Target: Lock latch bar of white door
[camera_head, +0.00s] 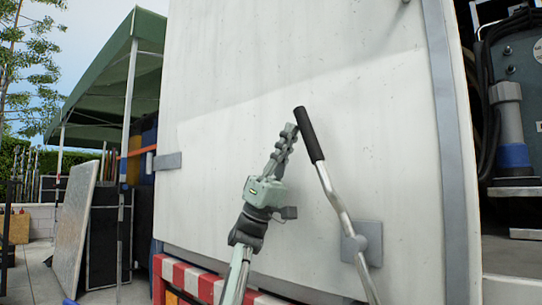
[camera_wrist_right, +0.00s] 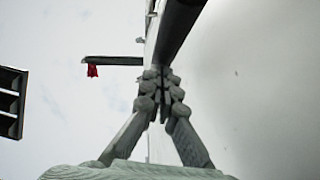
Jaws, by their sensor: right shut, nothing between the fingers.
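The white door (camera_head: 240,70) fills the middle of the head view. The latch bar (camera_head: 336,205) is a bent silver rod with a black grip (camera_head: 309,134) at its upper end. It leans up to the left from a grey square plate (camera_head: 371,240) on the door. My right gripper (camera_head: 291,128) is shut and empty, just left of the black grip; I cannot tell whether they touch. In the right wrist view the closed fingertips (camera_wrist_right: 161,73) are just below the dark grip (camera_wrist_right: 180,25). My left gripper is not in view.
A grey vertical strip (camera_head: 452,150) edges the door on the right, beside an open bay with equipment (camera_head: 510,110). A red-and-white striped bumper (camera_head: 185,278) is below the door. A green canopy (camera_head: 110,75) and a leaning panel (camera_head: 75,225) stand at the left.

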